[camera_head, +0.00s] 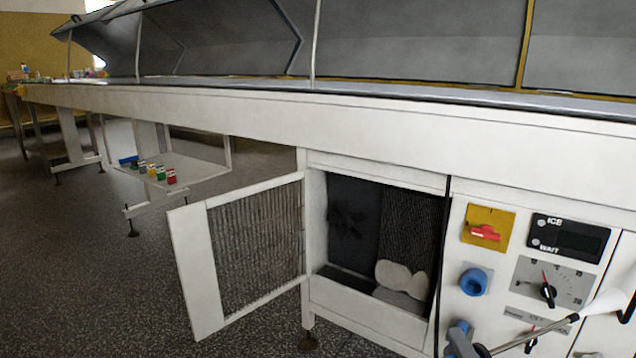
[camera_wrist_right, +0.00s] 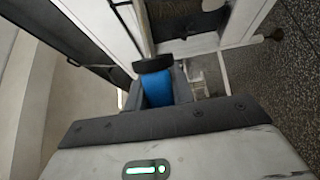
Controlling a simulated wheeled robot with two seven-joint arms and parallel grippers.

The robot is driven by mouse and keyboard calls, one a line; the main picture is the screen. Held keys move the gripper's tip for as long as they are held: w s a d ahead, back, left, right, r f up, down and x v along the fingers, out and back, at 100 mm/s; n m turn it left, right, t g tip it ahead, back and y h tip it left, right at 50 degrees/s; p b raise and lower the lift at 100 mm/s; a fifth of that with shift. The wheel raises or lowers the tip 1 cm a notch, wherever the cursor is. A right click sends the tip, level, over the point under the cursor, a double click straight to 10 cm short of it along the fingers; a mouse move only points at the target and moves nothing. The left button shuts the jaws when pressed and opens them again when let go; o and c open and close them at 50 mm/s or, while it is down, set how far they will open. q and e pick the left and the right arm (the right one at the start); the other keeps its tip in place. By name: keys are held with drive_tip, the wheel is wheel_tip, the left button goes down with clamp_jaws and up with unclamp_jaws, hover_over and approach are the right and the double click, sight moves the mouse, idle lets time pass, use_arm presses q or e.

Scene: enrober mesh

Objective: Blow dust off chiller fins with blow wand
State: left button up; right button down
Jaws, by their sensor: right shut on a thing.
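My right gripper (camera_head: 458,343), partly cut off by the bottom edge, is shut on the blue handle of the blow wand. In the right wrist view the blue handle (camera_wrist_right: 158,89) sits between the grey fingers, with a black collar and thin tube beyond. The wand's metal tube (camera_head: 530,335) points right to a black tip in front of the control panel. A white cone (camera_head: 606,299) spreads rightward from the tip. The chiller fins (camera_head: 412,225) stand inside the open cabinet, left of the wand. Pale lumps of dust (camera_head: 400,278) show low against them. My left gripper is not in view.
The louvred door (camera_head: 190,270) stands swung open to the left. The control panel has a blue knob (camera_head: 473,282), red switch (camera_head: 484,233) and dial (camera_head: 548,290). The long white machine frame (camera_head: 250,115) runs above. Small coloured bottles (camera_head: 160,172) stand on a low shelf. Floor at left is clear.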

use_arm(q)
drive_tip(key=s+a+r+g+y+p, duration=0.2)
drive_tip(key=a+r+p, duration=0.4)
drive_tip(key=p, duration=1.9)
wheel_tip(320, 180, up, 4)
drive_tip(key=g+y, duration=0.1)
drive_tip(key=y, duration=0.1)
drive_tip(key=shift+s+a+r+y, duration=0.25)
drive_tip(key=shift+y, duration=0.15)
